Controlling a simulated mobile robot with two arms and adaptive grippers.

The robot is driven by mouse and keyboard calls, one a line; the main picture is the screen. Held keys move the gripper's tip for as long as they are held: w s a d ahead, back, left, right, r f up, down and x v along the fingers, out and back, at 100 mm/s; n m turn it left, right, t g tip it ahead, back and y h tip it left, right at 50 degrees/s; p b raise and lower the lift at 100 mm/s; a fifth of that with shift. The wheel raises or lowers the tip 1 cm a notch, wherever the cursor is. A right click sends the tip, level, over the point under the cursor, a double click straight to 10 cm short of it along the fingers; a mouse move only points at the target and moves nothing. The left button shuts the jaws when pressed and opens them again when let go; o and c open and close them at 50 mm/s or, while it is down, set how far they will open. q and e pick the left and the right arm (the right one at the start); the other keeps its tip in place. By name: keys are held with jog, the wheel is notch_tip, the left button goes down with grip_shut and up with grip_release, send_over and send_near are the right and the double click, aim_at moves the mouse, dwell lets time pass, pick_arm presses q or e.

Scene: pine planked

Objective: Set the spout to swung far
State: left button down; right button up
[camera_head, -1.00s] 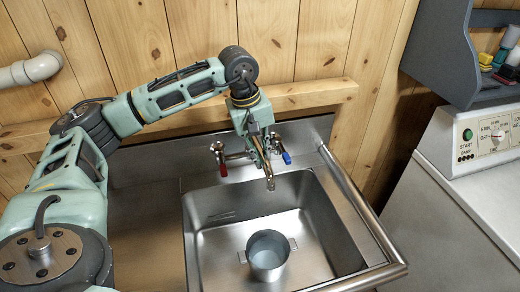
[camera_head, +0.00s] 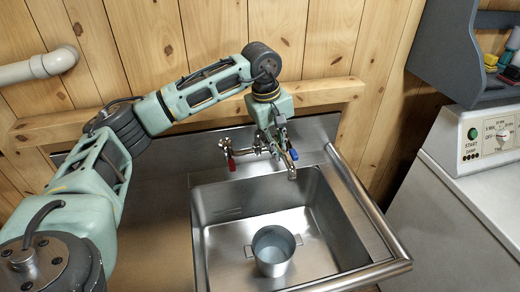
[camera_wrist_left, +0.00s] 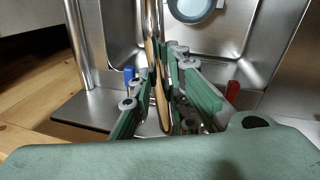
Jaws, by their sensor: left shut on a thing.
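The metal spout (camera_head: 291,170) reaches out from the tap at the back of the sink, its tip above the back right part of the basin. My left gripper (camera_head: 281,146) is shut on the spout from above. In the left wrist view the spout (camera_wrist_left: 153,30) runs up between the green fingers (camera_wrist_left: 160,90). The red-handled tap valve (camera_head: 231,163) is left of the spout, and the blue handle (camera_wrist_left: 129,74) is close beside my gripper on the other side. My right gripper is not in view.
A metal pot (camera_head: 272,252) stands in the steel sink (camera_head: 218,208), in front of the spout. A rounded rail (camera_head: 362,205) edges the sink on the right. The wooden wall is close behind, and a white machine (camera_head: 440,215) stands further right.

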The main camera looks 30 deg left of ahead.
pick_arm(q)
jog(key=shift+w+d+n, duration=0.4)
jog(key=shift+w, duration=0.15)
jog(key=w+d+n+y+b, duration=0.1)
jog(key=w+d+n, duration=0.1)
jog(key=w+n, duration=0.4)
jog(key=shift+w, duration=0.8)
jog(key=shift+r, duration=0.1)
jog(key=c, duration=1.7)
grip_release()
jog(key=shift+o, duration=0.2)
